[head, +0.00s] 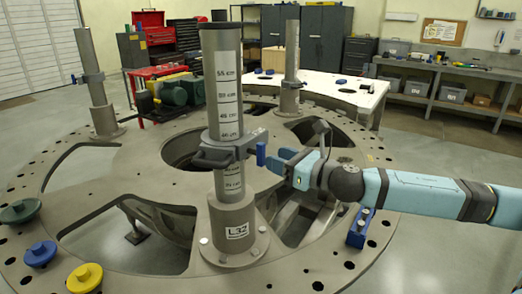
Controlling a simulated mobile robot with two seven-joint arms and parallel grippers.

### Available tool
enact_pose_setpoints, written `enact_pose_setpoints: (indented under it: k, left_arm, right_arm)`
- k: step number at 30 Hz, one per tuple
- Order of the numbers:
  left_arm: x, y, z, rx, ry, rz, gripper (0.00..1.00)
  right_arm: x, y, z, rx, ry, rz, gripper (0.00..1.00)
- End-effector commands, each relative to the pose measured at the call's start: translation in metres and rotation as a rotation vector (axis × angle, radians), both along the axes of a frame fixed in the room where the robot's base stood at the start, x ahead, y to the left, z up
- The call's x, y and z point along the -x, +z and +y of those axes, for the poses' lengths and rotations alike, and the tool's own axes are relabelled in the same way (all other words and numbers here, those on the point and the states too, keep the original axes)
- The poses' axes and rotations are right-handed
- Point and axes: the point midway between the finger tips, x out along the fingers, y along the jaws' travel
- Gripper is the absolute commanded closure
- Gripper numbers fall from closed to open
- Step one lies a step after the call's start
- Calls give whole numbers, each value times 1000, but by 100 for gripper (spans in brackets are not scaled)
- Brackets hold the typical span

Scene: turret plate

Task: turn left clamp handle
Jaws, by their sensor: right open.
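A grey post (225,110) with a printed centimetre scale stands on the large round metal plate (90,185). A grey clamp (232,148) is around the post. My left gripper is not in view.
Similar posts with clamps stand at the back left (95,85) and back right (291,65). Green (20,210), blue (40,253) and yellow (85,277) knobs sit at the plate's left edge. A blue block (359,228) is at right. The plate has large openings.

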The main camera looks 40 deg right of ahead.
Motion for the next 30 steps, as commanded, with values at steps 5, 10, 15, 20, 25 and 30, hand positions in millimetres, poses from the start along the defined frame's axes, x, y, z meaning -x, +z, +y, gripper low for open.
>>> enact_pose_setpoints:
  k: [5, 10, 15, 20, 25, 30]
  left_arm:
    - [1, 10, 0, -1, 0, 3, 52]
    - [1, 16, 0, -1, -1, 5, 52]
    - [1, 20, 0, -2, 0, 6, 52]
    - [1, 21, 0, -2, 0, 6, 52]
    - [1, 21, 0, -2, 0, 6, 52]
    - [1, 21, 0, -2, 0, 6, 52]
  right_arm:
    - [-18, 4, 5, -4, -2, -4, 55]
    - [-35, 3, 11, -3, 0, -2, 55]
    - [-48, 2, 16, -3, -1, -1, 55]
    - [-54, 1, 18, 1, 0, -1, 55]
    - [-54, 0, 19, 1, 1, 0, 55]
    - [-54, 0, 18, 1, 1, 0, 74]
